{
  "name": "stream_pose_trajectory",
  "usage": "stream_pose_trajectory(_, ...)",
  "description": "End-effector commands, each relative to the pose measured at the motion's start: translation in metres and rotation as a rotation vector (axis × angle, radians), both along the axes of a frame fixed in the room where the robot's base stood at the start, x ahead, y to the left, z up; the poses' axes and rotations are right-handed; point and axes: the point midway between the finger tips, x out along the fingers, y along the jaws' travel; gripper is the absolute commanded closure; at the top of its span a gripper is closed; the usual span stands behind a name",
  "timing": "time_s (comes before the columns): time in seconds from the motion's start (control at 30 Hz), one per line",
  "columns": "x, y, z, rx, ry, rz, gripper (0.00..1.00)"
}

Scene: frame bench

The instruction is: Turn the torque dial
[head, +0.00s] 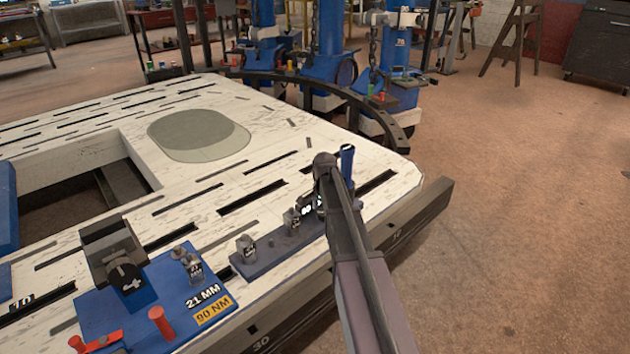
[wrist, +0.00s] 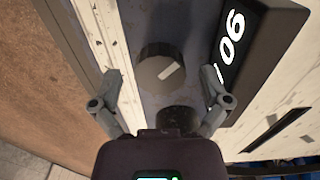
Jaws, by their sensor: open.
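The torque dial (wrist: 160,68) is a round dark knob with a pale pointer mark, on a blue-grey plate in the wrist view. The pointer slants up to the right in that view. My gripper (wrist: 160,74) is open, with one finger on each side of the dial and a visible gap to it. Whether the fingertips are level with the dial is hard to tell. A black display (wrist: 250,55) beside the dial shows 90, turned in the picture. In the head view my arm hides the dial; the display (head: 307,210) shows partly beside it.
A blue panel (head: 180,285) at the bench's front left carries sockets, red pegs and labels reading 21 MM and 90 NM. Sockets (head: 246,248) stand on a blue strip near my arm. A blue upright handle (head: 347,160) is just behind my gripper. The floor (head: 520,220) to the right is clear.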

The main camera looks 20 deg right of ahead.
Motion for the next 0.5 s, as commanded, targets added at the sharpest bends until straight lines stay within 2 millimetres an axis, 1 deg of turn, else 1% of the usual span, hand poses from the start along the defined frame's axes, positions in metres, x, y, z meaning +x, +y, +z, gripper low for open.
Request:
stream_pose_trajectory(0.27, 0.0000, -0.0001, 0.0000, 0.000, 0.000, 0.108, 0.04)
stream_pose_trajectory(0.5, 0.0001, -0.0002, 0.0000, 0.000, 0.000, 0.264, 0.04)
